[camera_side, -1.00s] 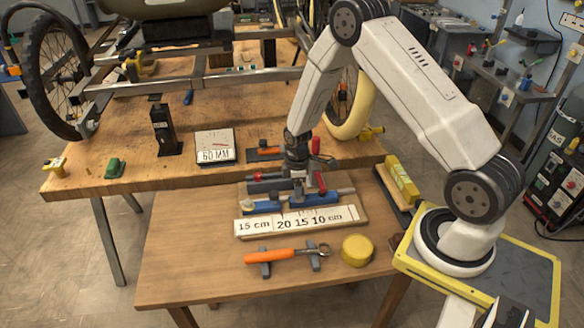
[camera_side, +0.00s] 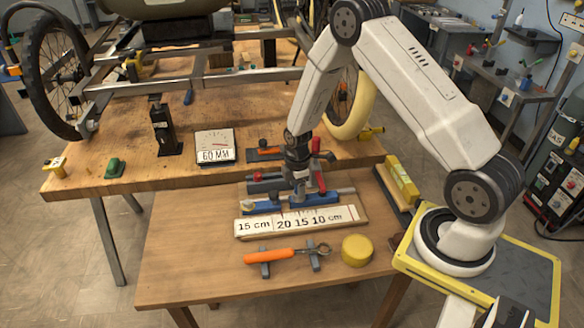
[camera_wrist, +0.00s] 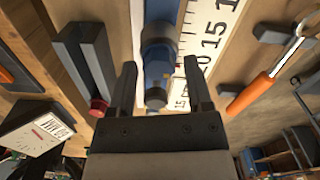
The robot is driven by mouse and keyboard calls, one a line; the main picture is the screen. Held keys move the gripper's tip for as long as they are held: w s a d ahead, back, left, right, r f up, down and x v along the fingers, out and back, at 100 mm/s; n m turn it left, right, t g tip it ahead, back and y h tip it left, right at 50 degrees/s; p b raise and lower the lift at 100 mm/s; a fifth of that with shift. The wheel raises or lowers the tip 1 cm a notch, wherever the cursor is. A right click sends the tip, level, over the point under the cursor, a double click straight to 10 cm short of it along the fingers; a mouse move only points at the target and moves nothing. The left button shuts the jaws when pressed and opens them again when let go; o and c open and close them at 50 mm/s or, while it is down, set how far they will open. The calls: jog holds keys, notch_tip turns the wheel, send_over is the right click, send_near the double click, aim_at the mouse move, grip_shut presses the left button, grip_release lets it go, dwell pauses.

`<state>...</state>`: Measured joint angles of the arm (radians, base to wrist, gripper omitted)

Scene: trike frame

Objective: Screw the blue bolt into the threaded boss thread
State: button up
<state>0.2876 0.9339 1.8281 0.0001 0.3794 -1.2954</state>
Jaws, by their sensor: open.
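My gripper (camera_wrist: 160,72) is open, with its two dark fingers apart. A blue cylindrical part with a grey collar (camera_wrist: 157,50) shows between and beyond the fingers in the wrist view; it looks like the blue bolt, but I cannot be sure. I see no clear contact between it and the fingers. In the side view my gripper (camera_side: 299,188) is low over the blue fixture (camera_side: 265,206) behind the ruler board. The bolt cannot be made out there. I cannot pick out the threaded boss in either view.
The ruler board (camera_side: 245,233) lies in front of the fixture. An orange-handled tool (camera_side: 270,257) rests on supports nearer the front, beside a yellow round block (camera_side: 357,250). Red-handled clamps (camera_side: 316,146) stand close behind my gripper. The front left of the small table is clear.

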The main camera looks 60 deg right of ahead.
jog(key=shift+n, duration=0.3)
jog(key=shift+n, duration=0.5)
jog(key=shift+n, duration=0.4)
jog(key=shift+s+n, duration=0.1)
jog(key=shift+n, duration=0.4)
jog(key=c, duration=0.7)
